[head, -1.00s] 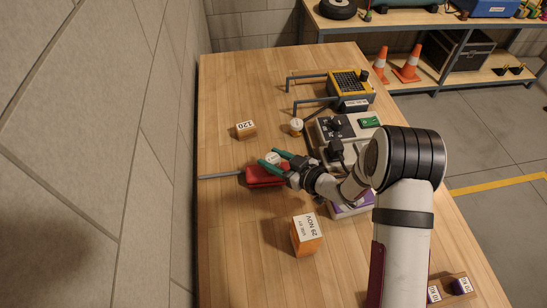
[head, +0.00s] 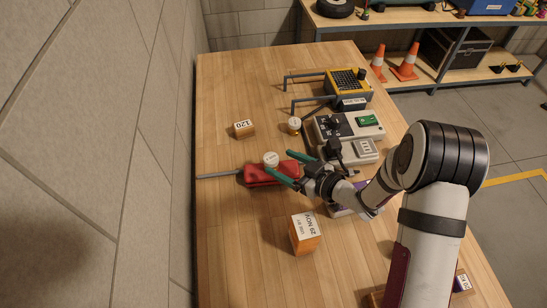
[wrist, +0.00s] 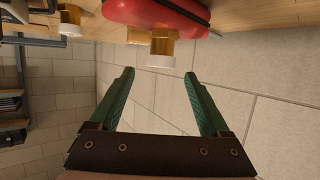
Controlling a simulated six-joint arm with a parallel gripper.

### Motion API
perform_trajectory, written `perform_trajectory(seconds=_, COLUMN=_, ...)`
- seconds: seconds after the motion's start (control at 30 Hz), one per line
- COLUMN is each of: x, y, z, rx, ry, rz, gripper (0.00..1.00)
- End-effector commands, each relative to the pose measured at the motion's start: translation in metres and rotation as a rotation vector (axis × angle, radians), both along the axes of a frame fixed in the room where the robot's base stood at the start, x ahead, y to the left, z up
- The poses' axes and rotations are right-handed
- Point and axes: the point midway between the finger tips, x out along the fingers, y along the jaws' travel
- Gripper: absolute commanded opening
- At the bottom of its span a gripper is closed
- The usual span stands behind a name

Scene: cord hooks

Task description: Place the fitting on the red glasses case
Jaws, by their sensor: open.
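The red glasses case (head: 256,177) lies on the wooden table in the head view. A small fitting with a white top (head: 271,158) appears to stand upright on it. In the wrist view the fitting's brass-coloured body (wrist: 162,46) meets the red case (wrist: 155,14), its white end facing away from the case. My gripper (head: 293,161) is open and empty, to the right of the fitting. In the wrist view the fitting lies just beyond the gap between the green fingertips (wrist: 159,73), apart from both. In the head view one finger overlaps the case's edge.
A similar white-topped piece (head: 294,124) stands behind the case, near a wooden block marked 120 (head: 244,129). An orange block (head: 305,236) stands in front. Grey devices (head: 347,128) and hooks are at the right. The table's left front is clear.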

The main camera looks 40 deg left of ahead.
Motion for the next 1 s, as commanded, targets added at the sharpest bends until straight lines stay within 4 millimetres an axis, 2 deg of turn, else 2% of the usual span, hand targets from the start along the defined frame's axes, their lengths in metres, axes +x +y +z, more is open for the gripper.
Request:
perform_trajectory(seconds=0.1, x=-0.003, y=-0.028, z=0.011, rx=0.000, ry=0.000, rz=-0.004, gripper=0.80)
perform_trajectory(seconds=0.23, x=-0.007, y=-0.053, z=0.020, rx=0.001, ry=-0.001, rz=-0.003, gripper=0.80)
perform_trajectory(seconds=0.33, x=-0.010, y=-0.063, z=0.023, rx=0.000, ry=0.000, rz=-0.001, gripper=0.80)
perform_trajectory(seconds=0.47, x=-0.011, y=-0.067, z=0.025, rx=0.000, ry=-0.001, rz=0.001, gripper=0.80)
perform_trajectory(seconds=0.57, x=0.003, y=-0.074, z=0.028, rx=-0.039, ry=-0.011, rz=-0.060, gripper=0.80)
perform_trajectory(seconds=0.63, x=0.036, y=-0.100, z=0.037, rx=-0.145, ry=-0.025, rz=-0.233, gripper=0.80)
perform_trajectory(seconds=0.67, x=0.054, y=-0.120, z=0.045, rx=-0.206, ry=-0.026, rz=-0.342, gripper=0.80)
perform_trajectory(seconds=0.7, x=0.073, y=-0.155, z=0.056, rx=-0.295, ry=-0.009, rz=-0.512, gripper=0.80)
perform_trajectory(seconds=0.77, x=0.081, y=-0.218, z=0.076, rx=-0.424, ry=0.060, rz=-0.782, gripper=0.80)
perform_trajectory(seconds=0.8, x=0.071, y=-0.260, z=0.087, rx=-0.493, ry=0.138, rz=-0.953, gripper=0.80)
perform_trajectory(seconds=0.83, x=0.057, y=-0.287, z=0.095, rx=-0.536, ry=0.211, rz=-1.070, gripper=0.80)
perform_trajectory(seconds=0.87, x=0.036, y=-0.311, z=0.101, rx=-0.570, ry=0.299, rz=-1.179, gripper=0.80)
perform_trajectory(seconds=0.9, x=0.002, y=-0.334, z=0.107, rx=-0.603, ry=0.432, rz=-1.304, gripper=0.80)
perform_trajectory(seconds=0.97, x=-0.055, y=-0.351, z=0.114, rx=-0.622, ry=0.654, rz=-1.441, gripper=0.80)
perform_trajectory(seconds=1.0, x=-0.092, y=-0.351, z=0.117, rx=-0.621, ry=0.801, rz=-1.495, gripper=0.80)
